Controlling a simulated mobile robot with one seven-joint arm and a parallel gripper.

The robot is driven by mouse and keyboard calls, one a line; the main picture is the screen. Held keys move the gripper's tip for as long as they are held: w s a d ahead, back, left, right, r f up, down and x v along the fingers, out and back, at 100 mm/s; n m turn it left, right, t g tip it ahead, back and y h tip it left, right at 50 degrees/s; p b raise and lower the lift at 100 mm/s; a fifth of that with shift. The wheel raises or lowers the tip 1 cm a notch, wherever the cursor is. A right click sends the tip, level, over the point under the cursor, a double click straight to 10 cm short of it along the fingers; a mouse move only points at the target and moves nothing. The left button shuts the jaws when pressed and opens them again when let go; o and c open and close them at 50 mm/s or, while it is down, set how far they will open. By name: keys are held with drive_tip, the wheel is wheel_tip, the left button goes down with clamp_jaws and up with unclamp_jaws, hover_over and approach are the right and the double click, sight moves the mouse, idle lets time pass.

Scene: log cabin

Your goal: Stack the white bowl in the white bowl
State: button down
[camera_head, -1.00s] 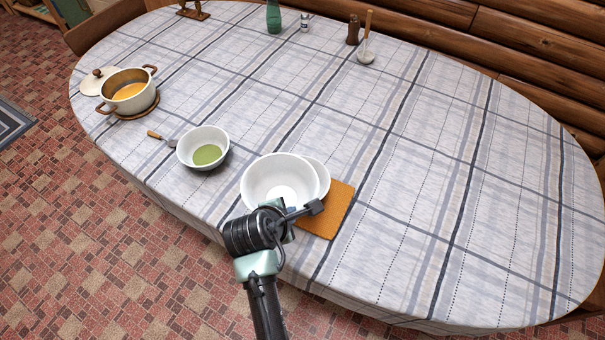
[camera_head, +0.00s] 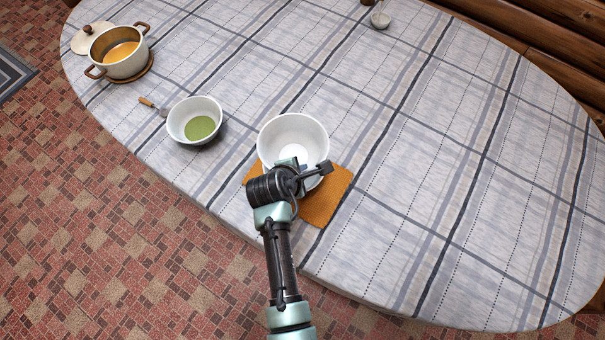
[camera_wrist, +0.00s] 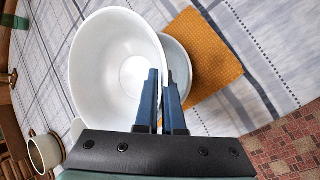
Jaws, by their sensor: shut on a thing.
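A white bowl (camera_head: 293,135) is held by its near rim in my gripper (camera_head: 297,166). In the wrist view the two blue fingers (camera_wrist: 161,82) are closed over the rim of this held bowl (camera_wrist: 105,55). A second white bowl (camera_wrist: 181,68) shows in the wrist view, partly behind the held bowl, on an orange mat (camera_wrist: 208,55). In the head view this second bowl is mostly hidden by the held bowl and my gripper. The held bowl overlaps it in view; I cannot tell whether they touch.
Another white bowl (camera_head: 178,119) with green contents stands to the left, with a wooden-handled utensil (camera_head: 152,105) beside it. A pot (camera_head: 124,60) of orange food and its lid (camera_head: 85,37) are at upper left. The tablecloth right of the mat is clear.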

drive_tip(key=shift+f, duration=1.8)
drive_tip(key=shift+f+b, duration=0.4)
drive_tip(key=shift+f, duration=0.15)
drive_tip(key=c, duration=1)
unclamp_jaws()
drive_tip(key=shift+c, duration=0.2)
drive_tip(key=shift+r, duration=0.25)
drive_tip(key=p+v, duration=0.1)
drive_tip(key=v, duration=1.1)
drive_tip(key=shift+r, duration=0.3)
